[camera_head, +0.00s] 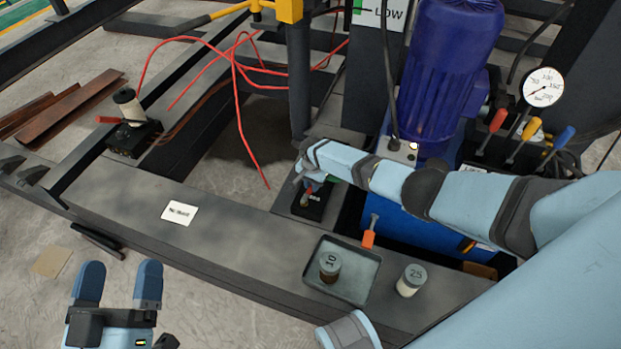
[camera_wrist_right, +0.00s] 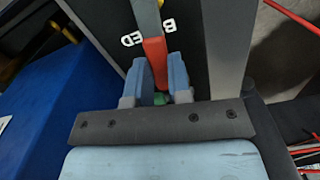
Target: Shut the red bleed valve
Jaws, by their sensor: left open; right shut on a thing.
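The red bleed valve handle (camera_wrist_right: 155,58) sits between the blue fingers of my right gripper (camera_wrist_right: 156,72) in the right wrist view. The fingers are shut on it. White lettering, partly covered by the handle, shows on the dark surface behind. In the head view my right gripper (camera_head: 307,183) is at a small black block (camera_head: 313,207) on the steel beam, hiding much of the handle. My left gripper (camera_head: 118,275) is open and empty at the lower left, apart from everything.
An orange-handled lever (camera_head: 369,238) is close by. Red, yellow and blue levers (camera_head: 524,133) and a gauge (camera_head: 542,87) are at right.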

